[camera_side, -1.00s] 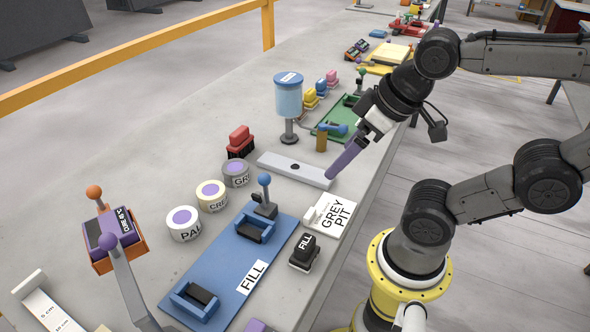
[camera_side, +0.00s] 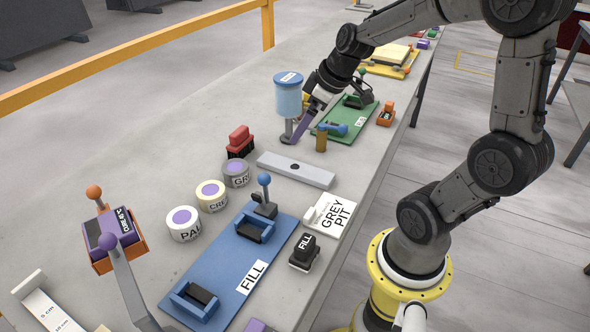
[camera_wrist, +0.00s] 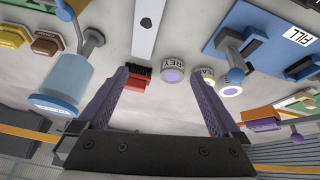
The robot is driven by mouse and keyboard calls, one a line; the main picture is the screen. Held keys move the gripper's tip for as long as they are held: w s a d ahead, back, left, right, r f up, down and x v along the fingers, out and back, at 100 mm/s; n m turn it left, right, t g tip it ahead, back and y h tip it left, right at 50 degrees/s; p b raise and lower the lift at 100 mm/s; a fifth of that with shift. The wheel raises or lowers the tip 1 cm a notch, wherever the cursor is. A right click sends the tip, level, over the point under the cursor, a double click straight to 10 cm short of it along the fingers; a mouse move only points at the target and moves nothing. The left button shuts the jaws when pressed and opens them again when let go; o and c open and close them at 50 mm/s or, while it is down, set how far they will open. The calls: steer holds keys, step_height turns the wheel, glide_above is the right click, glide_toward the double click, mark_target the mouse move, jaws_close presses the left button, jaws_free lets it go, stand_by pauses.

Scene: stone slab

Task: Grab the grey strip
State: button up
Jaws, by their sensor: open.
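The grey strip (camera_side: 270,161) is a long pale bar with a dark round spot near its middle, lying flat on the stone slab in the side view. It also shows at the top of the wrist view (camera_wrist: 143,40), beyond the fingertips and cut off by the frame edge. My gripper (camera_side: 293,139) has purple fingers and hangs behind the strip, beside the blue canister's foot. In the wrist view my gripper (camera_wrist: 155,77) is open, with nothing held between its fingers. Its height over the slab is hard to tell.
The blue canister (camera_side: 288,97) on its stand is close to my fingers. A green board (camera_side: 350,122) is behind; a GREY PIT card (camera_side: 338,211) and blue FILL board (camera_side: 225,262) are in front.

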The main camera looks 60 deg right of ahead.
steer(key=s+d+f+m+g, duration=0.1)
steer(key=s+d+f+m, duration=0.1)
steer(key=d+f, duration=0.25)
glide_above(295, 166)
steer(key=s, duration=0.3)
steer(key=f, duration=0.7)
steer(key=shift+d, duration=0.2)
steer(key=shift+w+a+x, duration=0.1)
steer(key=shift+a+x, duration=0.05)
steer(key=shift+x, duration=1.1)
steer(key=shift+w+a+x, duration=0.1)
steer(key=shift+a+x, duration=0.05)
steer(key=shift+x, duration=1.1)
steer(key=shift+r, duration=0.15)
jaws_close()
